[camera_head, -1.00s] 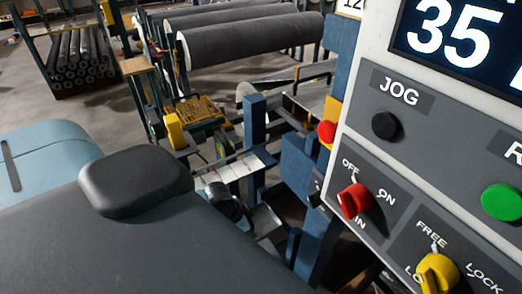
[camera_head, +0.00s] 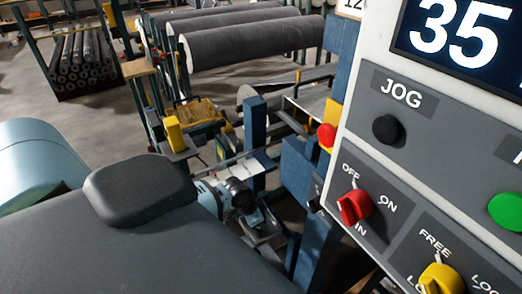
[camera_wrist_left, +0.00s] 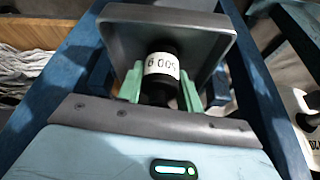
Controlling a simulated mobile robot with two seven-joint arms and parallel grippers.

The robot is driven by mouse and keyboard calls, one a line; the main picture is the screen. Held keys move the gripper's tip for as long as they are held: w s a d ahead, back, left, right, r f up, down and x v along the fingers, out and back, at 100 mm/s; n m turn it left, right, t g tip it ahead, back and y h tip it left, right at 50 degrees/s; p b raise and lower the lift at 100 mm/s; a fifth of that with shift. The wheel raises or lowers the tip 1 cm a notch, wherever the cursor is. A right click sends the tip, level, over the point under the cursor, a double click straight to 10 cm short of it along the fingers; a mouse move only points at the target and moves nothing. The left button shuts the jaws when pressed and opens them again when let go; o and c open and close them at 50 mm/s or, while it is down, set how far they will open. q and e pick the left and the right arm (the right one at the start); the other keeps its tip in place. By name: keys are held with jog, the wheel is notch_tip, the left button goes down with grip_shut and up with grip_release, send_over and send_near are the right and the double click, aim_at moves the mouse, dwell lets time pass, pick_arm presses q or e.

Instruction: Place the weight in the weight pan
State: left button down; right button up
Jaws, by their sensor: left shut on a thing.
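In the left wrist view my left gripper (camera_wrist_left: 161,84) has its green fingers shut on the weight (camera_wrist_left: 160,50), a dark cylinder with a white label that reads 500 g upside down. A grey square pan with a raised rim (camera_wrist_left: 222,48), which looks like the weight pan, lies just beyond and around the weight. I cannot tell whether the weight touches it. In the head view my left wrist and gripper (camera_head: 240,197) show small beyond my dark body, beside a blue post; the weight cannot be made out there. My right gripper is not in view.
A control panel (camera_head: 410,150) with knobs and buttons fills the right. A blue post (camera_head: 255,140) stands close to my left gripper. Large grey rolls (camera_head: 250,42) lie on a rack behind. Blue frame bars (camera_wrist_left: 265,100) flank the pan in the wrist view.

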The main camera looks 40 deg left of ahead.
pick_arm(q)
jog(key=shift+w+f, duration=0.1)
jog(key=shift+f, duration=0.05)
jog(key=shift+f, duration=0.1)
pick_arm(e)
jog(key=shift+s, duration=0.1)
pick_arm(q)
jog(key=shift+f, duration=0.15)
jog(key=c, duration=0.9)
grip_release()
jog(key=shift+c, duration=0.2)
jog(key=shift+a+r, duration=0.1)
jog(key=shift+r, duration=0.35)
jog(key=p+v, duration=0.1)
jog(key=v, duration=1)
jog(key=shift+s+r, duration=0.2)
jog(key=shift+s, duration=0.15)
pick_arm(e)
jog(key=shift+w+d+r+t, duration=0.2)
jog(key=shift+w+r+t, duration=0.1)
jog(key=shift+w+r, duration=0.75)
